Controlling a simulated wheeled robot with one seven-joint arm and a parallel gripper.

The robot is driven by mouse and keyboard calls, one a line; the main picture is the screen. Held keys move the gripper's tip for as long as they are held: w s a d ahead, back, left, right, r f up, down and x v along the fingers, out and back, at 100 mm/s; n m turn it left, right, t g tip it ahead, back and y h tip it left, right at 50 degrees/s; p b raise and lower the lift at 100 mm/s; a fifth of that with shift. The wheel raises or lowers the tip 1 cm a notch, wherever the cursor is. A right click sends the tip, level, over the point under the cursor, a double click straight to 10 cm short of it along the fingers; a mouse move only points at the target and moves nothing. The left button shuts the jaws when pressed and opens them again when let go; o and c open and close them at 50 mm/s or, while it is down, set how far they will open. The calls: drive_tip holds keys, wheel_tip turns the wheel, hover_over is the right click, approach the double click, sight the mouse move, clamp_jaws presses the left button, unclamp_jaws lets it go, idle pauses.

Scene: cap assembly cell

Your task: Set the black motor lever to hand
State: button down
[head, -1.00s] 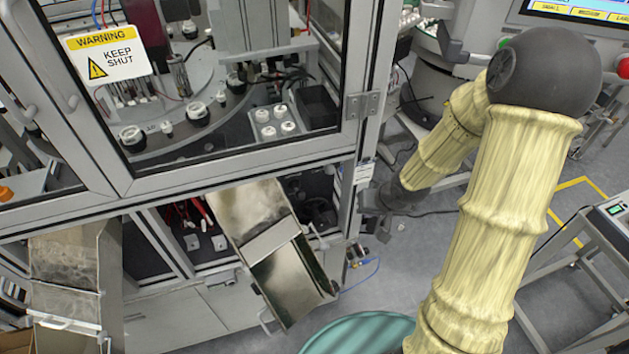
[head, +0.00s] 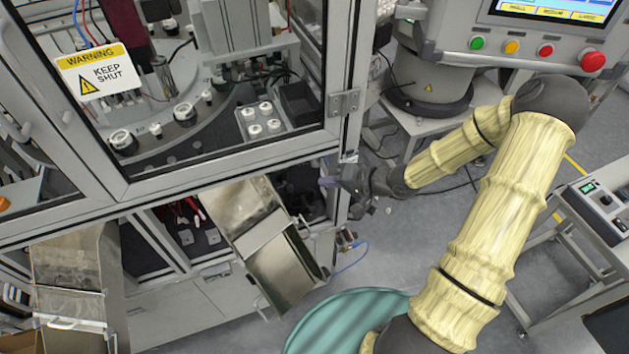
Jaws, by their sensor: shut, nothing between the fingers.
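My gripper (head: 328,182) is shut and empty, in the middle of the head view. It points left at the lower right corner post of the machine cabinet (head: 235,165), just below the glazed door. I cannot tell whether it touches the post. I cannot make out the black motor lever; it may be hidden behind my gripper and wrist or in the dark open bay under the door.
Two metal chutes, one in the middle (head: 283,268) and one at left (head: 68,262), stick out below the cabinet. A teal round bin (head: 335,318) stands below my arm. A control panel (head: 520,45) with buttons is upper right. A table with a small device (head: 603,203) stands right.

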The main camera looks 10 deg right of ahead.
drive_tip(key=p, duration=0.2)
approach(286, 185)
drive_tip(key=w+a+f, duration=0.3)
drive_tip(key=w+f, duration=0.1)
drive_tip(key=shift+s+d+r, duration=0.1)
drive_tip(key=shift+r, duration=0.05)
drive_tip(key=shift+d+b, duration=0.1)
drive_tip(key=shift+b, duration=0.3)
drive_tip(key=shift+f+b, duration=0.25)
drive_tip(key=shift+b, duration=0.2)
drive_tip(key=shift+t, duration=0.3)
